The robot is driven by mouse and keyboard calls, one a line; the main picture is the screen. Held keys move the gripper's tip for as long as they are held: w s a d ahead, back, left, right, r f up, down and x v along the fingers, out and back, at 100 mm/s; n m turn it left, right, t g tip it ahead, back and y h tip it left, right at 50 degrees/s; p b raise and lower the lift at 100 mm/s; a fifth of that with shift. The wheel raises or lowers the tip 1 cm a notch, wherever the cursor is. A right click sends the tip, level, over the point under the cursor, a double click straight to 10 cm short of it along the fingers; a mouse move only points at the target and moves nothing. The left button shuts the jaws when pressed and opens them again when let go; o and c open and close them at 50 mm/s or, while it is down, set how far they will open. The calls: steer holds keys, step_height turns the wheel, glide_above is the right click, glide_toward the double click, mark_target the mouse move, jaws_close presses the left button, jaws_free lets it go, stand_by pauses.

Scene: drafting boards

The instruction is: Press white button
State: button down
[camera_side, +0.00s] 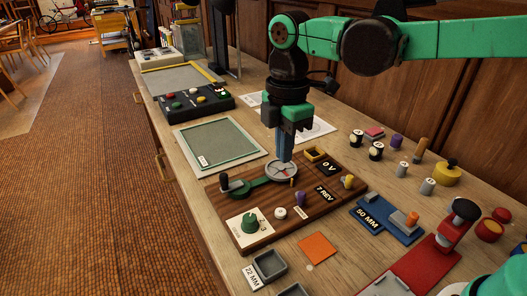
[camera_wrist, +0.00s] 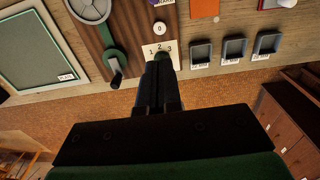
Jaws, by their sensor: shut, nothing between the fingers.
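A small round white button (camera_side: 280,213) sits on the brown wooden board (camera_side: 262,232), beside a white plate (camera_side: 249,227) with a green knob; the button also shows in the wrist view (camera_wrist: 160,29), just beyond the fingertips. My gripper (camera_side: 284,158) points down, shut and empty, with blue fingers. In the side view its tips appear over the grey round dial (camera_side: 281,172) on the board; contact cannot be told. In the wrist view my gripper (camera_wrist: 162,60) overlaps the lower edge of the numbered plate.
A black box (camera_side: 190,108) with several coloured buttons lies farther back. Grey trays (camera_side: 269,264), an orange square (camera_side: 318,247) and a blue block (camera_side: 385,222) lie around the board.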

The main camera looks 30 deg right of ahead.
mark_target(280, 212)
step_height(280, 212, down, 12)
steer(key=shift+f, duration=0.2)
stand_by(0.4)
steer(key=shift+f, duration=0.95)
step_height(280, 212, up, 14)
steer(key=shift+r, duration=0.25)
steer(key=shift+d, duration=0.1)
